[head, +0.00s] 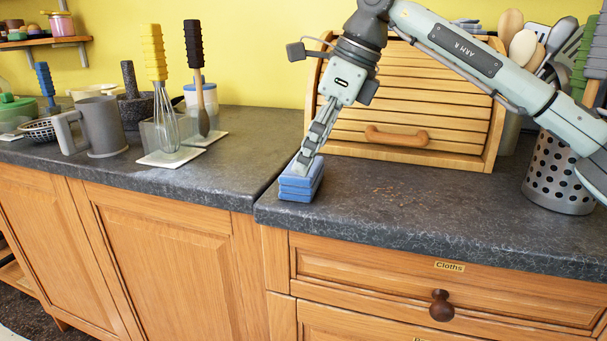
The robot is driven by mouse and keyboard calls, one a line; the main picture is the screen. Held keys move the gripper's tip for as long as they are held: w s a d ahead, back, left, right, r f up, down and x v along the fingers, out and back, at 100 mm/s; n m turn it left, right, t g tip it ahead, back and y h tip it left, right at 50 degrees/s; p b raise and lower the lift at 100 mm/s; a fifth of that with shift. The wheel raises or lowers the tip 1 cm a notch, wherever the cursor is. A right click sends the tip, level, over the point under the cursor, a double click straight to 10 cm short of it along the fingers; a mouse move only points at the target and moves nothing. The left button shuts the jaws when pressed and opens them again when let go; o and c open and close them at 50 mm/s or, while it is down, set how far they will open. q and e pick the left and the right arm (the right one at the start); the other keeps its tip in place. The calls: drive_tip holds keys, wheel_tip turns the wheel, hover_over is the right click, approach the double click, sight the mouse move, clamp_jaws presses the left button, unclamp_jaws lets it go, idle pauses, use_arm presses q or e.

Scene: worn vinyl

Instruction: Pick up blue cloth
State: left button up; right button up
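The blue cloth (298,194) is a folded stack in the head view, lying on the dark countertop near its front edge, left of the wooden bread bin. My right gripper (303,165) reaches down from above, and its fingertips are at the top of the cloth, overlapping it in the picture. The fingers look close together, but the view does not show whether they grip a layer of the cloth. My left gripper is not in view.
The bread bin (445,142) stands right behind the cloth. A perforated metal utensil holder (556,180) is at the right. A grey mug (105,128) and whisk stand (160,158) are at the left. Counter right of the cloth is clear apart from crumbs.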

drive_tip(key=x, duration=0.3)
drive_tip(key=shift+a, duration=0.1)
drive_tip(key=c, duration=0.7)
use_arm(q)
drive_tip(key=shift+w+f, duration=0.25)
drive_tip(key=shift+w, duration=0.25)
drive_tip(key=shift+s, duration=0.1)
use_arm(e)
drive_tip(key=shift+r, duration=0.55)
wheel_tip(320, 180, up, 3)
drive_tip(key=shift+f, duration=0.15)
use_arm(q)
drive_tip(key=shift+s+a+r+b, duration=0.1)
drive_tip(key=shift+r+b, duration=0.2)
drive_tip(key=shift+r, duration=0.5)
use_arm(e)
drive_tip(key=s+a+r, duration=0.5)
drive_tip(key=a+r, duration=0.2)
drive_tip(key=a, duration=0.3)
drive_tip(key=shift+a, duration=0.2)
